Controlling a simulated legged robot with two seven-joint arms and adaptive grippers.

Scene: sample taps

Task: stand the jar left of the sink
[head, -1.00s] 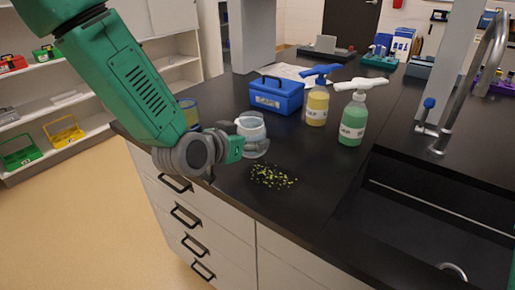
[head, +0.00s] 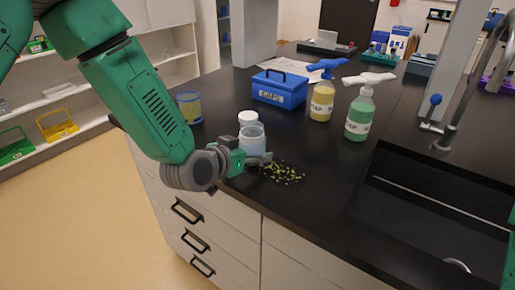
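The jar (head: 252,136) is a clear, bluish, upright vessel on or just above the black counter, left of the sink (head: 420,215). My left gripper (head: 256,160) reaches in from the left and is shut on the jar low on its side. One grey finger shows in front of the jar; the far finger is hidden. I cannot tell whether the jar's base touches the counter. My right gripper is out of view; only a sliver of green arm shows at the right edge.
Scattered yellow-green bits (head: 282,172) lie just right of the jar. A blue-rimmed cup (head: 189,108), blue box (head: 279,90), yellow soap bottle (head: 321,102) and green soap bottle (head: 359,119) stand farther back. Bare counter lies before the sink.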

